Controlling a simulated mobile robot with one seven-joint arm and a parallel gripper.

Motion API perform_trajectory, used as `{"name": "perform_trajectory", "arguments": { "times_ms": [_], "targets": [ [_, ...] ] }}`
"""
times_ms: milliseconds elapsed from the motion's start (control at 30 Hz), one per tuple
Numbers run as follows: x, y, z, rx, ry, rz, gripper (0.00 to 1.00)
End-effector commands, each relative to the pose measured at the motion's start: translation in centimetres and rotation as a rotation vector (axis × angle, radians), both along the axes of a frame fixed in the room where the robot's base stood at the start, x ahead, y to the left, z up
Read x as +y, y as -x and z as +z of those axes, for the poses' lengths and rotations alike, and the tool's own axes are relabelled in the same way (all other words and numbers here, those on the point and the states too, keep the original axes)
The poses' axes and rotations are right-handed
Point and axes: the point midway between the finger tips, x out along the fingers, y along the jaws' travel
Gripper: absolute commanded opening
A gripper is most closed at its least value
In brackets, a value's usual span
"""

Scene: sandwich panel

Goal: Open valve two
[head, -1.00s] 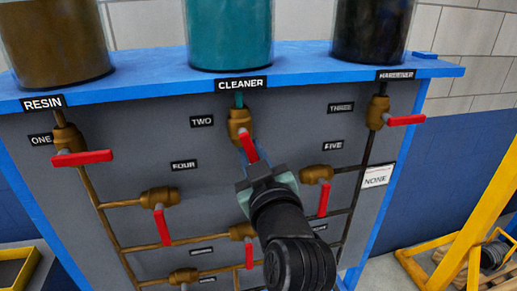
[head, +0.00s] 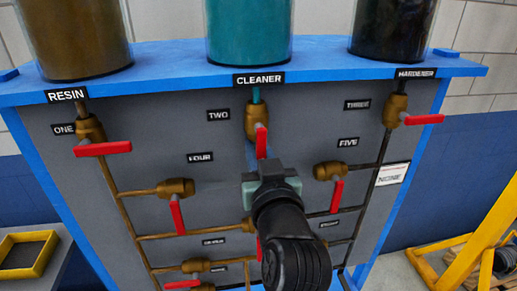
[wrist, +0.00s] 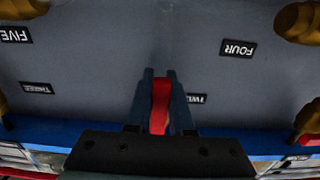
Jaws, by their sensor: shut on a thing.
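Valve two is a brass valve (head: 258,120) under the teal cleaner tank (head: 249,30), beside the label TWO (head: 218,115). Its red handle (head: 262,140) hangs almost straight down in the head view, roughly in line with the pipe above. My gripper (head: 262,165) is at the lower part of this handle, in front of the panel. In the wrist view the red handle (wrist: 160,105) stands between the two dark fingers of my gripper (wrist: 160,100), which are shut on it. The handle's lower end is hidden by my gripper.
Other red-handled valves are close by: four (head: 177,188) at lower left, five (head: 329,171) at lower right, one (head: 90,127) and three (head: 396,108). A lower handle is partly behind my arm. The blue shelf (head: 172,65) overhangs above.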

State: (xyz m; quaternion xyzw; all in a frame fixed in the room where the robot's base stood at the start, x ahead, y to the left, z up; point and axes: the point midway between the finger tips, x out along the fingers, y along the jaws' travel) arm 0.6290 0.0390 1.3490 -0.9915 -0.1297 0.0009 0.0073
Motion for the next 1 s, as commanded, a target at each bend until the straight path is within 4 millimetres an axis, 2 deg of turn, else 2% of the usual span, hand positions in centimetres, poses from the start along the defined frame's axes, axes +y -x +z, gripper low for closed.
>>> {"name": "perform_trajectory", "arguments": {
  "times_ms": [133, 167, 300, 700, 867, 1000],
  "targets": [
    [0.1, 0.0, -0.2, 0.004, -0.004, 0.003, 0.0],
    [0.1, 0.0, -0.2, 0.004, -0.003, 0.003, 0.25],
    [0.1, 0.0, -0.1, 0.003, -0.002, 0.003, 0.5],
    [-0.1, 0.5, -0.2, 0.001, -0.001, 0.001, 0.5],
    [-0.7, 2.6, -0.3, -0.001, 0.0, 0.0, 0.5],
    [-1.4, 5.4, -0.4, -0.002, -0.001, 0.0, 0.5]
  ]
}}
